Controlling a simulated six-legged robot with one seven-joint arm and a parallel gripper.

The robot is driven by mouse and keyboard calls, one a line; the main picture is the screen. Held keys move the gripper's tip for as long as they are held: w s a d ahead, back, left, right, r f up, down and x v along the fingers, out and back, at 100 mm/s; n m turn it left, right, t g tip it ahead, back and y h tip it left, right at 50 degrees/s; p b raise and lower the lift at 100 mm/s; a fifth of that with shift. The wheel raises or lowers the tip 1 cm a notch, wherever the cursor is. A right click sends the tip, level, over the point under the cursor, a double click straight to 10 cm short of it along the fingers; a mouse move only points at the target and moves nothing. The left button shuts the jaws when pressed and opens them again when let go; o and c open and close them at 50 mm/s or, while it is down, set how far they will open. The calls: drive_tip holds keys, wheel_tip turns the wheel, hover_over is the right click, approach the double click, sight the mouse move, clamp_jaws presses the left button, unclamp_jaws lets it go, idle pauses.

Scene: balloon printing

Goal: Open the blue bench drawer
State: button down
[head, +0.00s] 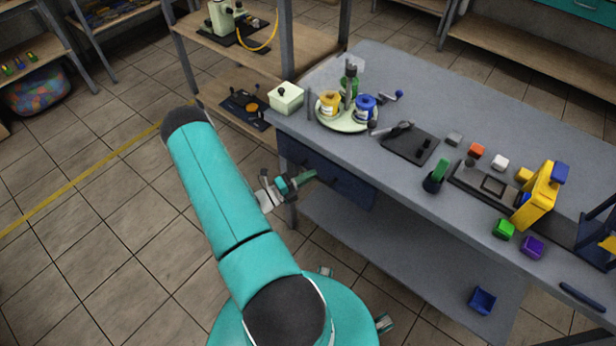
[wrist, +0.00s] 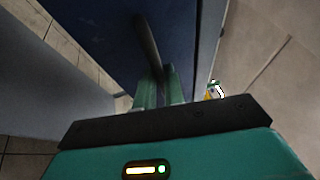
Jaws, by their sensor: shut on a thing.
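The blue bench drawer (head: 345,184) sits under the near left end of the grey bench. Its dark blue front (wrist: 100,30) fills the upper part of the wrist view. A dark bar handle (wrist: 149,45) stands out from that front. My gripper (head: 306,177) is at the drawer front in the head view. In the wrist view the green fingers of my gripper (wrist: 158,90) are shut on the lower end of the handle. The part of the handle between the fingers is hidden. I cannot tell from these frames whether the drawer stands out from the bench.
The bench top (head: 400,75) carries a round tray (head: 347,125) with several bottles, a dark plate (head: 409,143), coloured blocks and a yellow device (head: 537,197). A lower shelf (head: 400,235) runs under the drawer. A wooden shelf rack (head: 200,45) stands behind left. The tiled floor at left is clear.

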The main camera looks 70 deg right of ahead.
drive_tip(key=shift+a, duration=0.1)
drive_tip(key=w+a, duration=0.4)
drive_tip(key=a, duration=0.6)
drive_tip(key=w+a, duration=0.4)
drive_tip(key=a, duration=0.6)
drive_tip(key=shift+w, duration=0.4)
drive_tip(key=shift+a, duration=0.1)
drive_tip(key=c, duration=1.5)
unclamp_jaws()
drive_tip(key=v, duration=1.4)
drive_tip(key=shift+r, duration=0.1)
